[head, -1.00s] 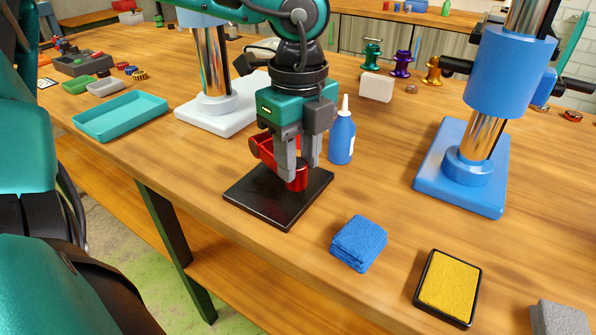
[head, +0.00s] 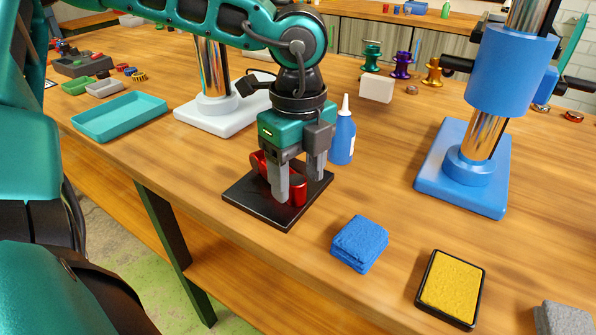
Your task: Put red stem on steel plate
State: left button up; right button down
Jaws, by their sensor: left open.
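The red stem (head: 297,188) lies on the dark steel plate (head: 262,211) near the front edge of the workbench. Its shiny red body shows between and behind my gripper's fingers, and part of it is hidden by them. My left gripper (head: 298,188) points down over the plate with its fingers apart, on either side of the stem. The fingertips are low, close to the plate; I cannot tell whether they touch the stem. My right gripper is not in view.
A blue bottle (head: 342,137) stands just behind the plate. A folded blue cloth (head: 359,243) and a yellow pad (head: 450,288) lie to the right. A blue stand (head: 462,190), a white stand (head: 212,122) and a teal tray (head: 120,116) surround the area. Bench between cloth and blue stand is clear.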

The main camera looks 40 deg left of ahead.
pick_arm(q)
notch_tip(320, 180, up, 12)
jog(key=p, duration=0.1)
jog(key=shift+r+p, duration=0.15)
jog(key=shift+p, duration=0.2)
dwell(0.7)
